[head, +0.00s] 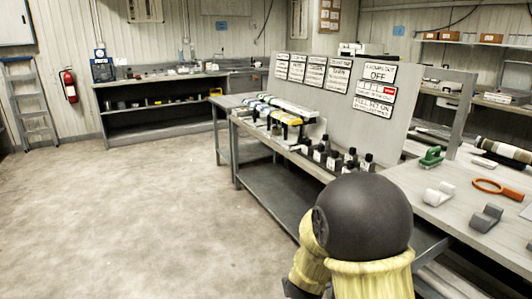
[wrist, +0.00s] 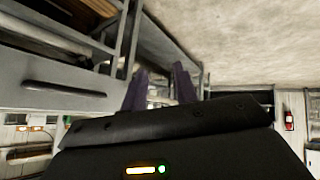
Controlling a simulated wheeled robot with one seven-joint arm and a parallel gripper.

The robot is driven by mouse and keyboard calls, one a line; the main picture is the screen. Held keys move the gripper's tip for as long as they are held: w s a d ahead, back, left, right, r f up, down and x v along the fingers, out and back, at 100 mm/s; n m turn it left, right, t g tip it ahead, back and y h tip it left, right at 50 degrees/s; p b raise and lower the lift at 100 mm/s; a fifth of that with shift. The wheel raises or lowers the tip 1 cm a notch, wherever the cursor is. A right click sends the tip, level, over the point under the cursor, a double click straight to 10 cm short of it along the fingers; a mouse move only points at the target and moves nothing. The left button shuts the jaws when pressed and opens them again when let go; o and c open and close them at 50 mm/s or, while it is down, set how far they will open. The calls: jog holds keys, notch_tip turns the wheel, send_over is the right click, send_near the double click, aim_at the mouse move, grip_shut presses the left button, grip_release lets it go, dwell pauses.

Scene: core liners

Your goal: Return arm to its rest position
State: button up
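My arm (head: 362,220) shows in the head view as a dark rounded joint with yellow links, at the bottom, in front of the near bench. My gripper is outside the head view. In the wrist view my gripper (wrist: 160,80) shows two dark purple fingers standing apart. I see nothing held between them; background shelving shows through the gap. The wrist picture is turned over, with the floor at the top. The black gripper body fills its lower middle, with a small lit indicator.
A long grey bench (head: 262,135) carries yellow, blue and white liners and several dark bottles, with a sign panel (head: 345,90) behind. At right, a worktop (head: 460,215) holds tape dispensers and an orange-handled tool. Open floor (head: 130,210) lies at left. A ladder and a fire extinguisher (head: 69,86) stand against the far wall.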

jog(key=s+d+r+m+g+y+p, duration=0.1)
jog(key=s+d+r+g, duration=0.15)
jog(key=s, duration=0.65)
jog(key=s+d+r+m+g+y, duration=0.1)
jog(key=s+d+r+g, duration=0.15)
jog(key=s, duration=0.65)
notch_tip(320, 180, up, 24)
jog(key=p, duration=2.3)
jog(key=shift+a+f+g, duration=0.2)
jog(key=shift+a+g, duration=0.15)
jog(key=shift+g, duration=0.05)
jog(key=shift+w, duration=0.1)
